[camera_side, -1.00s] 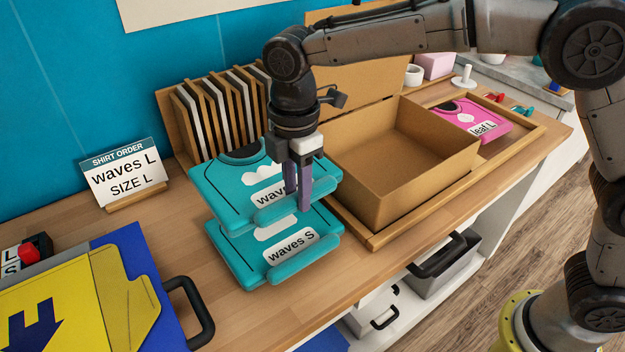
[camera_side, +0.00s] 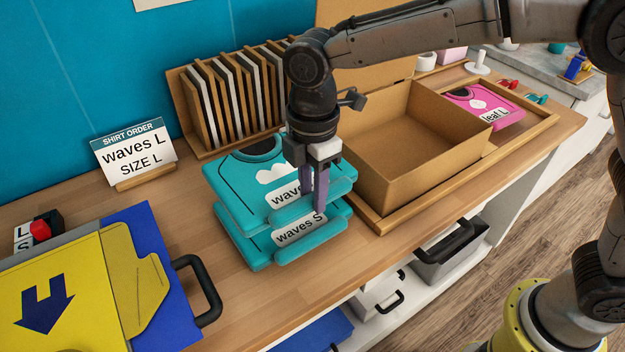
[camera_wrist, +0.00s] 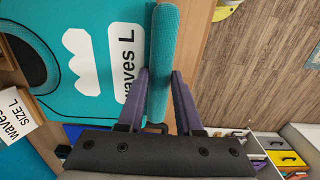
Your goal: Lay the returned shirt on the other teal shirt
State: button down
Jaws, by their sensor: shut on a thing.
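My gripper (camera_side: 313,198) points down and is shut on the rolled edge of a folded teal shirt (camera_side: 235,185) labelled "waves L" in the wrist view (camera_wrist: 85,75). The other teal shirt (camera_side: 242,242), labelled "waves S", lies on the wooden counter directly below. The held shirt is roughly level and lined up over it, very close above; I cannot tell whether they touch. The held shirt covers most of the lower one. My fingers hide part of the upper label in the side view.
An open cardboard box (camera_side: 400,185) in a wooden tray stands to the right, with a pink "leaf L" shirt (camera_side: 485,105) beyond. An order sign (camera_side: 135,158) reads "waves L, SIZE L". A divider rack (camera_side: 225,95) stands behind.

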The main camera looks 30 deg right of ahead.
jog(key=shift+f, duration=3.3)
jog(key=shift+f, duration=0.5)
jog(key=c, duration=0.5)
grip_release()
